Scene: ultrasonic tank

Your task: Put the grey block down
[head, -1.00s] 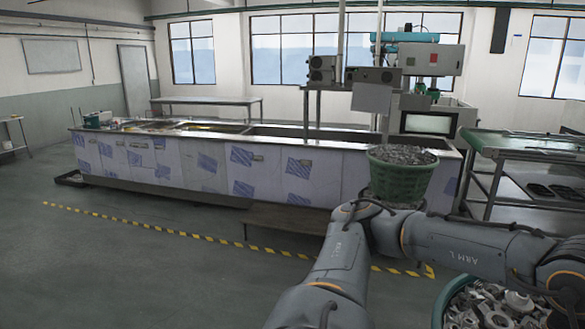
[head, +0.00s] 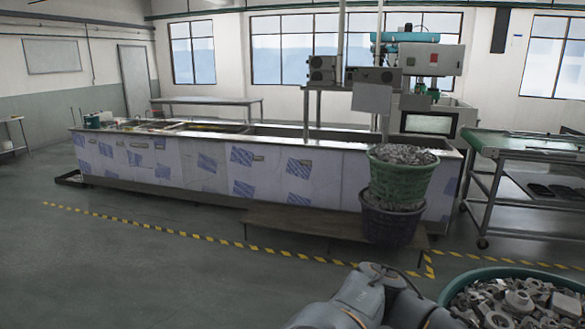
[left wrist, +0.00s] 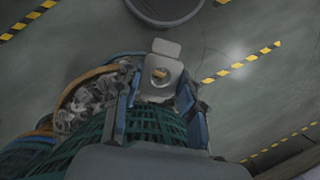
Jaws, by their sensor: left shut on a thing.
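In the left wrist view, my left gripper (left wrist: 160,92) is shut on a grey block (left wrist: 166,48), a flat-faced metal piece with a round hole. A green basket (left wrist: 150,125) of loose metal parts shows behind and beside the fingers. I cannot tell how high the block is above it. In the head view only part of my left arm shows at the bottom; the gripper and block are out of that view. A green basket (head: 465,279) full of grey metal parts stands at the bottom right. My right gripper is not in view.
A green basket (head: 398,188) of grey pieces stands on a dark basket (head: 390,224) on a low platform (head: 300,222). A long tank (head: 270,175) stands behind. A dark round container (left wrist: 165,12) tops the wrist view. Floor at left is clear.

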